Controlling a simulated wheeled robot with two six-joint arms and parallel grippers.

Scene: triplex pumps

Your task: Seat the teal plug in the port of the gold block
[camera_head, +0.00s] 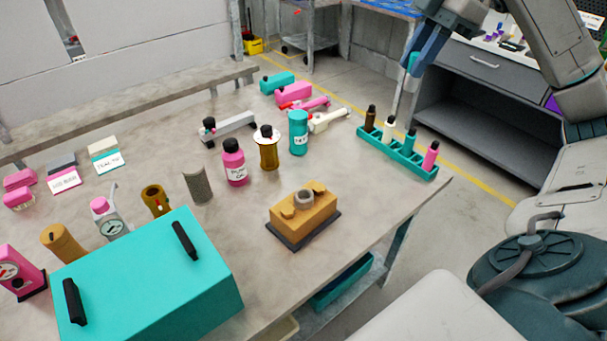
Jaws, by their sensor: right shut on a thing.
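The gold block (320,219) sits on a dark base near the front edge of the grey table. A grey ring-shaped port (304,197) stands on its top. My left gripper is not in view.
A teal rack (383,146) holding brown, white, teal and pink pegs stands at the table's right edge. A large teal box (150,285) fills the front left. Bottles, including a pink one (235,168), stand behind the block. Table right of the block is clear.

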